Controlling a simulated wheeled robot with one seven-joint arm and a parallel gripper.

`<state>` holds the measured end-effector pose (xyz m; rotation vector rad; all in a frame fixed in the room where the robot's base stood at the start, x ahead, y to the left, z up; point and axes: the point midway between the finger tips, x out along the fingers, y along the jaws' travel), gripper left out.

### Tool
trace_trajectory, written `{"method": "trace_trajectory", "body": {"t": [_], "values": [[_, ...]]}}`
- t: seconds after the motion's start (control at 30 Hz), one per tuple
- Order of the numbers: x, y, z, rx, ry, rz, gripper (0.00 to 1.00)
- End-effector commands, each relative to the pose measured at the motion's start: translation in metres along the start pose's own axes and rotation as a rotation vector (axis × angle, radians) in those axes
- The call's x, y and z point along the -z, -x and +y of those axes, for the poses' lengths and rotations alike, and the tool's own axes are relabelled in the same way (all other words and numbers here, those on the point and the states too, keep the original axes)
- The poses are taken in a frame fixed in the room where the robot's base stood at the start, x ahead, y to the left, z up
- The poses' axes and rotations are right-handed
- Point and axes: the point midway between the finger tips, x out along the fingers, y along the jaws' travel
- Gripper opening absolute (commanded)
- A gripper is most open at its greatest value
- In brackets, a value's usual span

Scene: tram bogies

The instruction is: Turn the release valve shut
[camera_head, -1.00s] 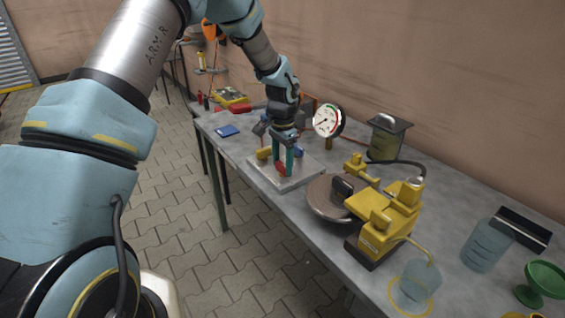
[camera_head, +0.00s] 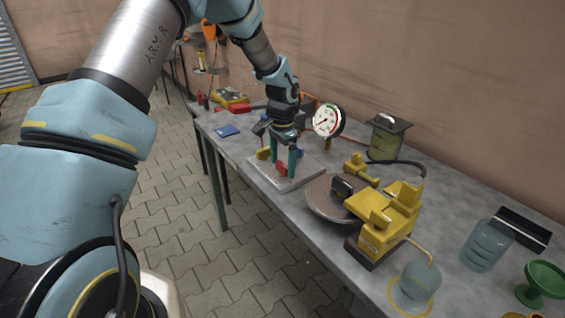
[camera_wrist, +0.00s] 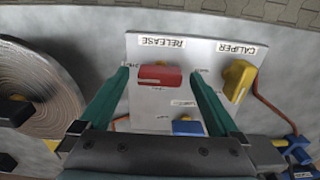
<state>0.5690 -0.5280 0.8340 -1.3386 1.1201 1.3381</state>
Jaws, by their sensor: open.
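The release valve's red handle (camera_wrist: 159,76) lies crosswise in the wrist view, beside the upside-down RELEASE label on a pale plate (camera_wrist: 142,110). In the head view the red handle (camera_head: 281,168) shows low between my fingers. My gripper (camera_head: 286,172) is over the plate with its green fingers pointing down. In the wrist view my gripper (camera_wrist: 161,72) is open, one finger on either side of the red handle. A small gap shows at each end of it. I cannot tell whether the fingertips reach down beside it.
A yellow caliper handle (camera_wrist: 239,80) and a blue handle (camera_wrist: 187,127) share the plate. A dial gauge (camera_head: 327,121) stands behind. A round disc (camera_head: 325,203) and a yellow caliper (camera_head: 385,225) are to the right. A lantern (camera_head: 388,137) stands farther back.

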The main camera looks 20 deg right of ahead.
Motion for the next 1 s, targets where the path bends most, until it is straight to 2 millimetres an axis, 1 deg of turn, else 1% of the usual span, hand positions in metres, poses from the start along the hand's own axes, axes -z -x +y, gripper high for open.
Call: {"method": "trace_trajectory", "body": {"t": [0.07, 0.17, 0.27, 0.5, 0.6, 0.7, 0.8, 1.0], "values": [[0.0, 0.003, 0.0, 0.001, 0.0, 0.001, 0.97], [0.001, 0.012, -0.001, 0.003, 0.001, 0.003, 0.97], [0.001, 0.029, -0.001, 0.004, 0.001, 0.005, 0.97], [0.001, 0.076, -0.001, 0.003, 0.001, 0.004, 0.97], [0.001, 0.092, -0.001, 0.003, 0.0, 0.003, 0.97], [0.0, 0.101, 0.0, 0.001, -0.001, 0.001, 0.97], [0.0, 0.107, 0.0, 0.001, -0.001, 0.001, 0.97], [0.0, 0.108, 0.0, 0.0, 0.0, 0.0, 0.97]]}}
